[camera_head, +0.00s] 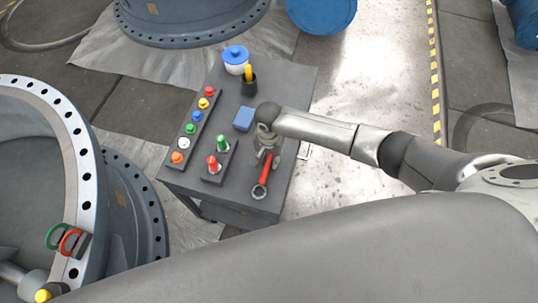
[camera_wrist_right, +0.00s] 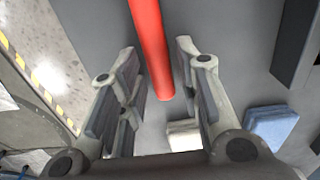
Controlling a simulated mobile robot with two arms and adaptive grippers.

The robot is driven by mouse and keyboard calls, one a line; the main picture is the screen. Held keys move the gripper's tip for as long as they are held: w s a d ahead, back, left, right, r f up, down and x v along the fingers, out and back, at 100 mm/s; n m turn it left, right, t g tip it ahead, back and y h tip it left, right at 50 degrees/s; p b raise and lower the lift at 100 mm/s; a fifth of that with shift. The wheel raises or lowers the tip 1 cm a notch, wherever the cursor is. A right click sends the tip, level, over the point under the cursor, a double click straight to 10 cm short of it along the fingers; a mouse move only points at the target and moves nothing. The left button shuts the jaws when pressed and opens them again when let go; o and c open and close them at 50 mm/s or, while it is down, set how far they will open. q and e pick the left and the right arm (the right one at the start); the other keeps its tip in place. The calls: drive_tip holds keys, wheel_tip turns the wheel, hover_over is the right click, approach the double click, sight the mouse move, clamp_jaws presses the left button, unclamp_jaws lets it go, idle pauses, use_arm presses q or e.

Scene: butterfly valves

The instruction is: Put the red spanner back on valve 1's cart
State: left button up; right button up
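The red spanner (camera_head: 265,173) lies on the grey top of a cart (camera_head: 226,198) near its front right edge, its dark ring end towards the front. My right gripper (camera_head: 268,152) is just above the spanner's far end. In the right wrist view the red handle (camera_wrist_right: 148,42) runs between the two spread fingers of my right gripper (camera_wrist_right: 157,52), with gaps on both sides. The right gripper is open and holds nothing. I cannot read a valve number on the cart.
The cart also bears a row of coloured knobs (camera_head: 192,127), a stand with red and green pieces (camera_head: 217,160), a blue block (camera_head: 243,118), a dark cup (camera_head: 248,86) and a blue-lidded pot (camera_head: 236,60). A large flanged valve (camera_head: 84,165) stands left.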

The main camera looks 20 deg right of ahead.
drive_tip(key=shift+o, duration=0.5)
wheel_tip(320, 180, up, 12)
idle(0.3)
drive_tip(key=shift+s, duration=0.15)
